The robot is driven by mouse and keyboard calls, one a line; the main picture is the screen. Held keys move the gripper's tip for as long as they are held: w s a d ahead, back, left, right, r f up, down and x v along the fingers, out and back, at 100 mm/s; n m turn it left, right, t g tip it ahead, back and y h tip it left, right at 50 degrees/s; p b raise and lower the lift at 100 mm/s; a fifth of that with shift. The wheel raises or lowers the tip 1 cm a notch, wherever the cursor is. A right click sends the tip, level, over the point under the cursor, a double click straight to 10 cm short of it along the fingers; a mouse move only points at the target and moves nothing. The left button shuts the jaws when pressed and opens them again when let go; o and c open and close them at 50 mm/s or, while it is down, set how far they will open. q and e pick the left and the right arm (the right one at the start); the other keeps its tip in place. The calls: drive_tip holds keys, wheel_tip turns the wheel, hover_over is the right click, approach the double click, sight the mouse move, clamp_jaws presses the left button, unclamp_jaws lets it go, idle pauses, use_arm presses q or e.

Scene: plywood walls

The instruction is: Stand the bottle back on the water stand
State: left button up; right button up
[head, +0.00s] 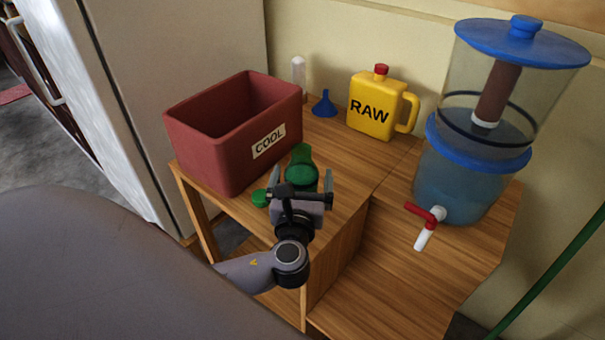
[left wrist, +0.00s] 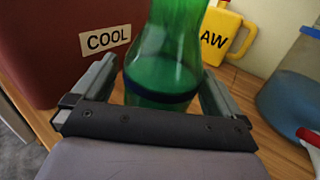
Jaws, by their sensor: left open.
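A green bottle (head: 301,170) stands on the upper wooden shelf of the stand (head: 345,205), in front of the red box. It also shows in the left wrist view (left wrist: 165,60), with a dark band low on its body. My left gripper (head: 301,182) is open, with one finger on each side of the bottle. In the left wrist view the fingers (left wrist: 160,88) flank it, and I cannot tell whether they touch it. A small green cap (head: 260,198) lies on the shelf left of the gripper. My right gripper is not in view.
A red box labelled COOL (head: 225,145) stands at the shelf's left. A blue funnel (head: 323,104), a clear tube (head: 298,77) and a yellow RAW jug (head: 376,107) stand behind. A water filter (head: 470,175) with a red-handled tap (head: 428,220) stands right, above a lower board (head: 385,275).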

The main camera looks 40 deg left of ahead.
use_arm(q)
drive_tip(key=v, duration=1)
drive_tip(key=shift+s+d, duration=0.15)
drive_tip(key=shift+s, duration=0.15)
drive_tip(key=s+a+f+n+g+h, duration=0.3)
drive_tip(key=s+f+n+g, duration=0.45)
drive_tip(key=n, duration=0.85)
drive_tip(key=s+d+f+n+g+h, duration=0.25)
drive_tip(key=s+n+g+h, duration=0.35)
drive_tip(key=n, duration=0.5)
drive_tip(key=w+d+f+t+h+p, duration=0.2)
drive_tip(key=w+d+f+t+p, duration=0.1)
drive_tip(key=t, duration=0.5)
wheel_tip(320, 180, down, 3)
drive_tip(key=shift+w+d+r+n, duration=0.2)
drive_tip(key=shift+w+d+n, duration=0.2)
drive_tip(key=shift+w+d, duration=0.45)
